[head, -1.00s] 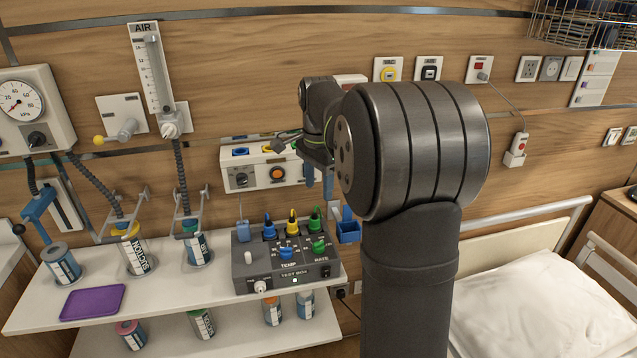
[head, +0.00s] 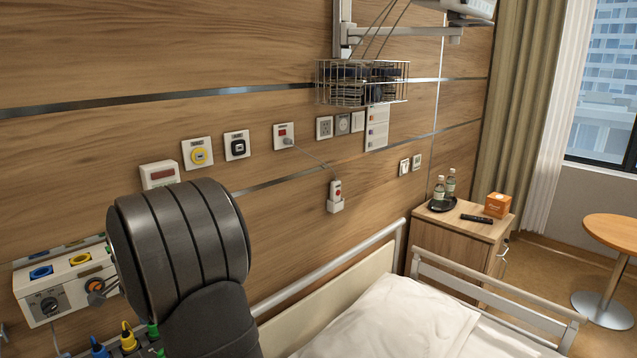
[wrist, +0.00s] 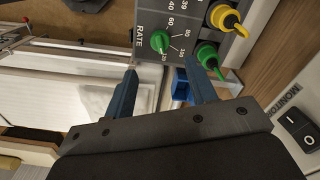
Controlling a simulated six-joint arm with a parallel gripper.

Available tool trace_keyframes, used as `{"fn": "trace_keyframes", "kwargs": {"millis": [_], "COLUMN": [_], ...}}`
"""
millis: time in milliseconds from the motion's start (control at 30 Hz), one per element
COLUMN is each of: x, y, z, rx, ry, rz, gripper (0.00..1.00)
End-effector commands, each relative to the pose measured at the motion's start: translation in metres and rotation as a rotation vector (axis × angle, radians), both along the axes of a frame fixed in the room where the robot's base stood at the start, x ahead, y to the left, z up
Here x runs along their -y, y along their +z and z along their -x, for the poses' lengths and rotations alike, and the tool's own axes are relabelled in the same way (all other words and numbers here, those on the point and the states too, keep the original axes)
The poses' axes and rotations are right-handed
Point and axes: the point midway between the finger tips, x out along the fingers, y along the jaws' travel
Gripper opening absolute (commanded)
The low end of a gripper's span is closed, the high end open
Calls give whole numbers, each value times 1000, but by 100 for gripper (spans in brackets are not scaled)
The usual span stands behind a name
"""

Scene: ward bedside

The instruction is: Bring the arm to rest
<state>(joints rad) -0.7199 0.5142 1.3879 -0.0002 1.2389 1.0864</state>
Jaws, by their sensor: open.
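In the wrist view my gripper (wrist: 160,85) shows two blue fingers set wide apart, with nothing held between them. The grey test box (wrist: 140,15) lies beyond the fingertips, with its green rate knob (wrist: 160,41) and the yellow and green plugs close by. A blue holder (wrist: 181,88) shows between the fingers, beside the right one. In the head view only my dark arm is seen at the lower left; the gripper is hidden or out of the picture there.
In the head view a white wall unit (head: 62,287) stands left of my arm. The bed (head: 390,320) with its raised rail lies to the right. A bedside cabinet (head: 462,235) carries bottles and an orange box. A wire basket (head: 362,84) hangs above.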

Motion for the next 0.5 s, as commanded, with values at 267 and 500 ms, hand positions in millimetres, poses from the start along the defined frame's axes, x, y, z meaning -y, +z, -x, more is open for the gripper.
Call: {"fn": "trace_keyframes", "kwargs": {"millis": [267, 500], "x": [0, 0], "y": [-54, -80], "z": [0, 0], "rx": [-3, -1], "ry": [0, 0], "rz": [2, 1], "gripper": [51, 51]}}
